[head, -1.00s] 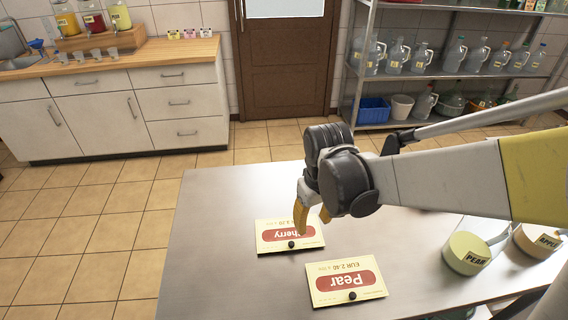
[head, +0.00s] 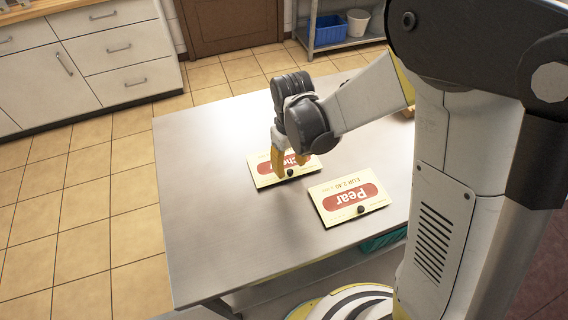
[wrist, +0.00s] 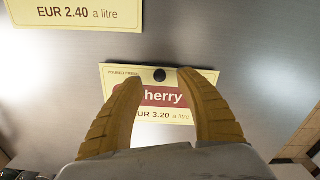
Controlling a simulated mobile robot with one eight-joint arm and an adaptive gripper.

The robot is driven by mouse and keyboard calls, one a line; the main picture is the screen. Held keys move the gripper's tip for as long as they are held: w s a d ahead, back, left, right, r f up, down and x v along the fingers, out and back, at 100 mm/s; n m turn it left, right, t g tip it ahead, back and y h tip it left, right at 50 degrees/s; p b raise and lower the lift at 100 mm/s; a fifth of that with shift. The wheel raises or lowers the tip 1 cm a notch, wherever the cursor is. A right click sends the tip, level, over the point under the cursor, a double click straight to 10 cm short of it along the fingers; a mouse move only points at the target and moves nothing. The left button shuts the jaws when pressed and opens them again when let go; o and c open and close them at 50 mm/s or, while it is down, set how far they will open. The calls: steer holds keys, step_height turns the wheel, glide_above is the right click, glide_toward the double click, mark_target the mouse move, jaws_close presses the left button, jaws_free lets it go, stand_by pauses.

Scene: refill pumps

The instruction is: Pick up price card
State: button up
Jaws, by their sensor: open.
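The cherry price card (head: 262,174) is cream with a red label and a black knob at its edge. It lies on the metal table, partly hidden by my gripper. In the wrist view the cherry card (wrist: 165,97) shows between and behind my fingers, with its black knob at the top. The pear price card (head: 348,199) lies beside it to the right, and its edge shows in the wrist view (wrist: 75,12). My gripper (head: 287,175) is over the cherry card, its yellow fingers apart and empty. I cannot tell whether the fingertips (wrist: 158,80) touch the card.
The metal table (head: 210,210) has clear room to the left of the cards. White drawers (head: 115,45) stand behind at the left. A blue bin (head: 327,30) and a white pot (head: 358,21) sit on the shelf rack at the back.

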mark_target(290, 170)
step_height(290, 170, down, 3)
steer(key=shift+f+b, duration=0.15)
steer(key=shift+b, duration=0.35)
steer(key=shift+c, duration=0.2)
jaws_close()
